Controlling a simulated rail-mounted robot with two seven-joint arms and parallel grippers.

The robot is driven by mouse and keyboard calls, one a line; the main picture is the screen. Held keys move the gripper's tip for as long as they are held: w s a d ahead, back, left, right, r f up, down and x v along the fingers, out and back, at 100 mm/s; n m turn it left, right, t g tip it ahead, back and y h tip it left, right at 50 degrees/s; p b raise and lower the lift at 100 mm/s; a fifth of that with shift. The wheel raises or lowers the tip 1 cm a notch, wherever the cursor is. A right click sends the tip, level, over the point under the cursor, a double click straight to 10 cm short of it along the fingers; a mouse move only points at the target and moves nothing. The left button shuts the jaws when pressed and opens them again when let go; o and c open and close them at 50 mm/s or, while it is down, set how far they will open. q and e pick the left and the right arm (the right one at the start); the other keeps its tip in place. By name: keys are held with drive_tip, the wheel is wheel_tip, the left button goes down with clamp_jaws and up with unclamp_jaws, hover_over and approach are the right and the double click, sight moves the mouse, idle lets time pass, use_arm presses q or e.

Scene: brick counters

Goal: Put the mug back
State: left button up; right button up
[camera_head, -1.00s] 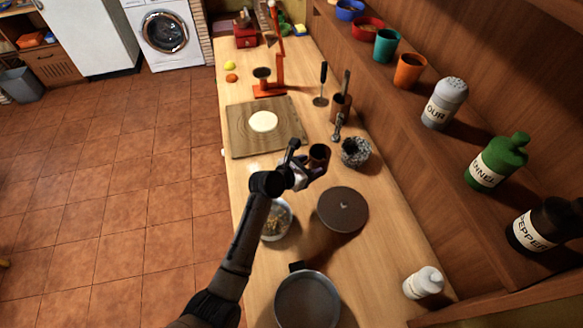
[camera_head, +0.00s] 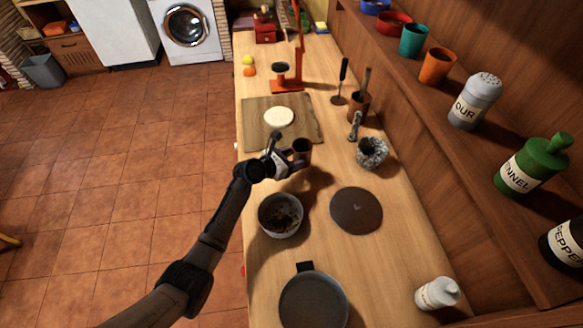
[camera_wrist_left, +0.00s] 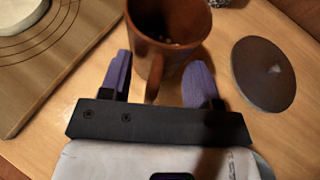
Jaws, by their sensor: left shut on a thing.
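The brown mug (camera_head: 302,147) is upright by the near edge of the wooden board, over the counter. A shadow to its lower right suggests that it is held above the surface. My left gripper (camera_head: 287,160) is shut on the mug. In the left wrist view, the mug (camera_wrist_left: 170,25) stands beyond the purple fingers (camera_wrist_left: 160,82), and its handle lies between them. Some dark bits show inside the mug. My right gripper is not in view.
The wooden board (camera_head: 255,130) holds a pale dough disc (camera_head: 279,117). A bowl (camera_head: 280,215), a dark round lid (camera_head: 356,210), a pan (camera_head: 313,300) and a stone mortar (camera_head: 372,152) stand nearby. A wall shelf (camera_head: 440,95) with cups and jars runs along the right.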

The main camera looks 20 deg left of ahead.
use_arm(q)
drive_tip(key=shift+f+b, duration=0.8)
drive_tip(key=shift+f, duration=1.2)
drive_tip(key=o, duration=1.2)
drive_tip(key=shift+c, duration=0.2)
drive_tip(key=shift+s+a+r, duration=0.1)
drive_tip(key=shift+s+r, duration=0.1)
drive_tip(key=p+v, duration=0.3)
drive_tip(key=v, duration=0.6)
drive_tip(key=shift+s+a+r, duration=0.1)
drive_tip(key=shift+s, duration=0.2)
drive_tip(key=shift+v, duration=0.9)
